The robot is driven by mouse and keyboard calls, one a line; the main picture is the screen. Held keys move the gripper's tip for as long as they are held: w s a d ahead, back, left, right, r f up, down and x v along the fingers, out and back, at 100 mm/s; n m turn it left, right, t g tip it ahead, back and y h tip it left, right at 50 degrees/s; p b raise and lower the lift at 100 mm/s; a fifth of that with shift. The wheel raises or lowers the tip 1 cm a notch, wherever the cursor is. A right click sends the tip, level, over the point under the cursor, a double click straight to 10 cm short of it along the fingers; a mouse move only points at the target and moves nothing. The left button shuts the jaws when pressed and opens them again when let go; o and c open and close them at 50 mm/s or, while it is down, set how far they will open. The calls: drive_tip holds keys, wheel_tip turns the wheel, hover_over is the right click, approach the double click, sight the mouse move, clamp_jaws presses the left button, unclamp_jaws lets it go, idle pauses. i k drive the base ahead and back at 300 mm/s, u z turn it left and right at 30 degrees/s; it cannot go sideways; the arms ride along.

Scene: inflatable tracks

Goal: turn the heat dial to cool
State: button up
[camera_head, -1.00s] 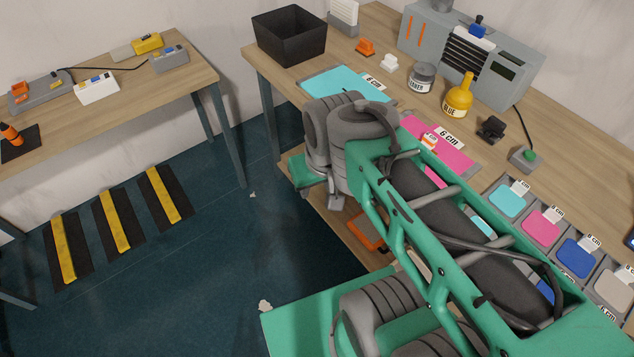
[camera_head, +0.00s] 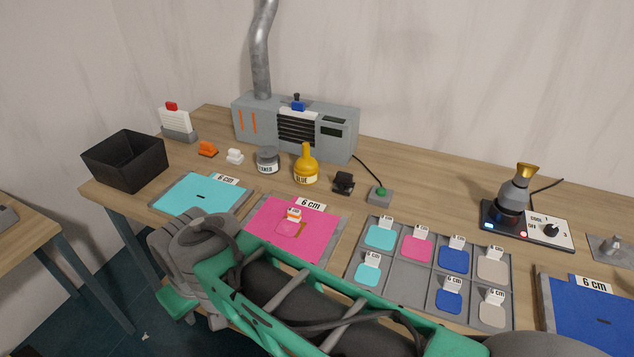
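The heat dial (camera_head: 551,230) is a small black knob on a white panel (camera_head: 562,241) at the right of the bench. The panel is marked COOL, OFF, 1 and 3; the knob's pointing direction is too small to tell. Next to it, on a dark base (camera_head: 497,225) with blue and red lights, stands a grey tool with a gold nozzle (camera_head: 516,186). My green and grey arm crosses the lower part of the view, well to the left of the dial and in front of the bench. My gripper's fingers do not show.
A tray of colored swatches (camera_head: 407,290) and a blue mat (camera_head: 592,312) lie in front of the dial. A grey plate (camera_head: 612,250) sits to its right. Pink (camera_head: 318,236) and cyan (camera_head: 202,192) mats, jars and a black bin (camera_head: 126,160) are farther left.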

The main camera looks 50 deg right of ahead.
sight(551, 230)
drive_tip(key=z, duration=5.5)
drive_tip(key=i, duration=1.3)
drive_tip(key=u, duration=3.1)
